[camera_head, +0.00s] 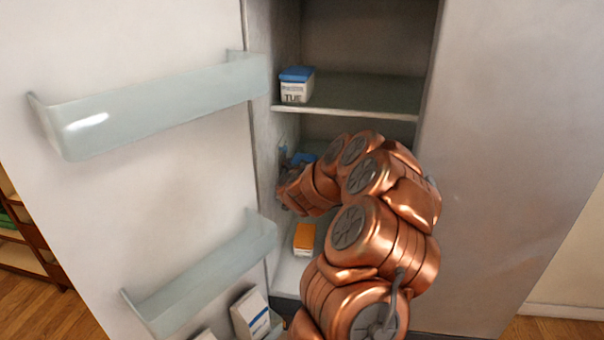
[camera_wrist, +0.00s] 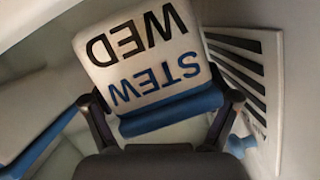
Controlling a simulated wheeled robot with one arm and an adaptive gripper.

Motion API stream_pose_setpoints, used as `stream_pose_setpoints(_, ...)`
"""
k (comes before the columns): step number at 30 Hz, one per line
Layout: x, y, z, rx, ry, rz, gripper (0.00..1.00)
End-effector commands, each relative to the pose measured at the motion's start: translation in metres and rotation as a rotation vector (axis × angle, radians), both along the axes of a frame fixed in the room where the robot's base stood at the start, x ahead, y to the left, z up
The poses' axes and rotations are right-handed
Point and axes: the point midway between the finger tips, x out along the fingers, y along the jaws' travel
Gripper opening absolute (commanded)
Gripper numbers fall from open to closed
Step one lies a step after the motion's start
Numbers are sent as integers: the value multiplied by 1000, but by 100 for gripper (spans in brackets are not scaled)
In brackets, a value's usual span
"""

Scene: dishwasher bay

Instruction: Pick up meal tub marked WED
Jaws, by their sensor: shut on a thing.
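The meal tub marked WED (camera_wrist: 143,52) fills the middle of the wrist view. It is white with a blue lid, and its lettering, WED and STEW, appears upside down. My gripper (camera_wrist: 161,98) has one dark finger on each side of the tub, shut on it near the lid. In the head view my copper arm reaches into the open fridge at the middle shelf level and hides most of the gripper. A bit of blue (camera_head: 303,158) shows there behind my arm; I cannot tell whether it is this tub's lid.
A blue-lidded tub marked TUE (camera_head: 296,91) stands on the upper shelf (camera_head: 350,112). An orange-topped box (camera_head: 304,238) sits lower down. The open door at left has two bins (camera_head: 160,105), the lower one near a white carton (camera_head: 250,313). A striped panel (camera_wrist: 240,75) is close right of the tub.

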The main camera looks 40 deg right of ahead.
Motion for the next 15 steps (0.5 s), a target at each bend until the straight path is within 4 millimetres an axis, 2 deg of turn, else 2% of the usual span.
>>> stream_pose_setpoints(11,0,0,-1,2,2,-1,30)
stream_pose_setpoints(12,0,0,0,1,1,-1,22)
stream_pose_setpoints(15,0,0,5,0,-1,-2,16)
